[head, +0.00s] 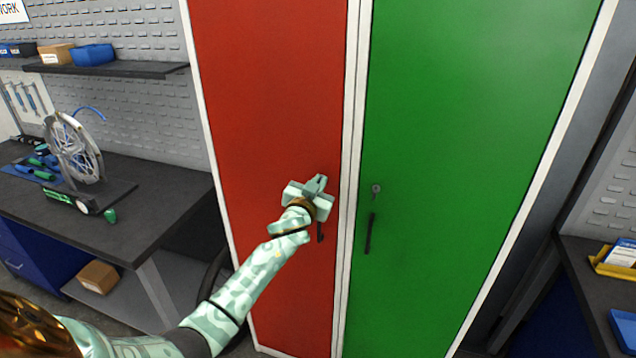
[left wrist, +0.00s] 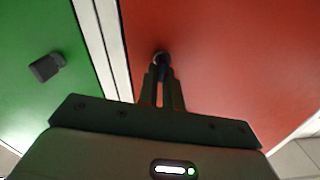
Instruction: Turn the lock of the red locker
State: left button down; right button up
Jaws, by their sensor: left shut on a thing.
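The red locker (head: 270,90) stands upright in the middle of the head view, with its door closed. My left gripper (head: 318,182) is at the right side of the red door, at about the height of the green locker's lock. In the left wrist view my left gripper (left wrist: 161,75) has its fingers close together, shut on the small dark lock (left wrist: 160,58) of the red door. In the head view the gripper hides this lock. The red door's dark handle (head: 320,232) shows just below the gripper. My right gripper is in neither view.
A green locker (head: 460,120) adjoins on the right, with its own lock (head: 376,188) and dark handle (head: 370,234). A workbench (head: 150,205) with a wheel stand (head: 75,150) is on the left. Another bench (head: 600,285) with a yellow tray (head: 608,264) is at the right edge.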

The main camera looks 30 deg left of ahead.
pick_arm(q)
jog(key=shift+w+d+f+m+p, duration=0.1)
jog(key=shift+d+f+m, duration=0.1)
jog(key=shift+m, duration=2.35)
jog(key=shift+s+d+f+m+p, duration=0.1)
jog(key=shift+f+m+p, duration=0.1)
jog(key=shift+m, duration=2.3)
jog(key=shift+w+d+f+m+p, duration=0.1)
jog(key=shift+d+f+m, duration=0.1)
jog(key=shift+m, duration=2.35)
jog(key=c, duration=1.6)
grip_release()
jog(key=shift+o, duration=0.2)
